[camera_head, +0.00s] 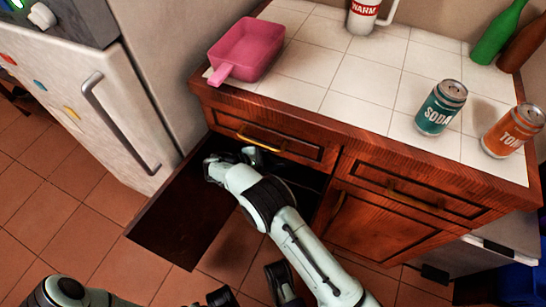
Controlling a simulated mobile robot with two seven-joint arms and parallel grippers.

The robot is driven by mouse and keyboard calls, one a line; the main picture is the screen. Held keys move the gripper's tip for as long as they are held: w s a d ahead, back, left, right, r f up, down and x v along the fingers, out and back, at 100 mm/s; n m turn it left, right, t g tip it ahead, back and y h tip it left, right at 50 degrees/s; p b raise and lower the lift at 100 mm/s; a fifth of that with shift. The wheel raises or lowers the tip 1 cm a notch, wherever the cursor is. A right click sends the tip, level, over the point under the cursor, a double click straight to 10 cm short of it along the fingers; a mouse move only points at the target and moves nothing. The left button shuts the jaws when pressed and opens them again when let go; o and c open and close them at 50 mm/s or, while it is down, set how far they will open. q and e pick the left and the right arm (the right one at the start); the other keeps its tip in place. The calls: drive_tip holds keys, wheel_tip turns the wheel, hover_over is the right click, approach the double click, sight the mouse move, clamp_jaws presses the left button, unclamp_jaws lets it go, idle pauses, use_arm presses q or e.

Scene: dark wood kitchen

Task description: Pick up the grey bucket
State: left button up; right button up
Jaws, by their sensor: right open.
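No grey bucket can be made out in the head view. My right arm reaches in from the lower right, and its gripper (234,158) is at the open lower cabinet (300,182), under the drawer. It is open, and nothing shows between its fingers. The cabinet interior is dark and partly hidden behind my arm.
The open cabinet door (178,225) sticks out at the left, near the fridge (125,110). On the tiled counter are a pink pan (246,50), a teal soda can (441,108), an orange can (512,131), a mug (364,16) and bottles (498,32).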

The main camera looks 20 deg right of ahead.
use_arm(q)
drive_tip(key=shift+s+d+f, duration=0.1)
drive_tip(key=shift+s+f, duration=0.05)
drive_tip(key=shift+s, duration=0.15)
use_arm(e)
drive_tip(key=shift+w+a+r, duration=0.1)
drive_tip(key=shift+w+r, duration=0.3)
drive_tip(key=shift+r, duration=0.25)
use_arm(q)
drive_tip(key=shift+s+f+g+b, duration=0.25)
drive_tip(key=shift+s+f+b, duration=0.1)
drive_tip(key=shift+s, duration=0.2)
drive_tip(key=shift+s+f+g+b, duration=0.25)
drive_tip(key=shift+s+f, duration=0.1)
drive_tip(key=shift+s, duration=0.2)
use_arm(e)
drive_tip(key=shift+x, duration=3.8)
